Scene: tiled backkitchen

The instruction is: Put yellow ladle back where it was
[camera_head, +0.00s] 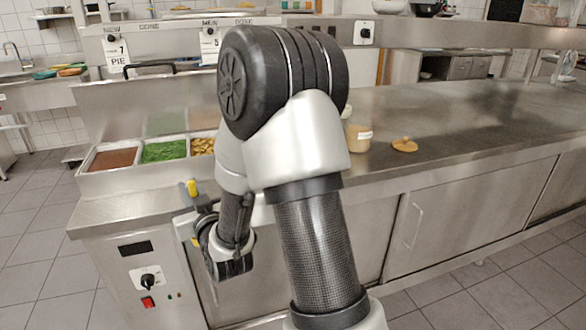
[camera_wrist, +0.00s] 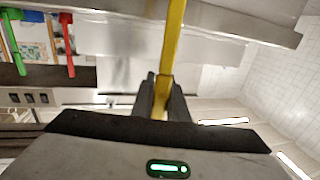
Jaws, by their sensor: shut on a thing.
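The yellow ladle (camera_wrist: 174,45) shows in the wrist view as a long yellow handle running up from between my fingers to the top edge. My gripper (camera_wrist: 160,88) is shut on this handle. In the head view my gripper (camera_head: 204,216) is at the front left edge of the steel counter, partly hidden by my arm. A short yellow end of the ladle (camera_head: 193,187) sticks up above it. The ladle's bowl is not clearly visible. A green handle (camera_wrist: 14,42) and a red handle (camera_wrist: 67,45) show at the upper left of the wrist view.
Food bins with brown (camera_head: 112,159), green (camera_head: 164,151) and yellowish (camera_head: 202,146) contents sit in the counter behind my gripper. A jar (camera_head: 359,138) and a round tan lid (camera_head: 405,145) stand to the right. The counter farther right is clear.

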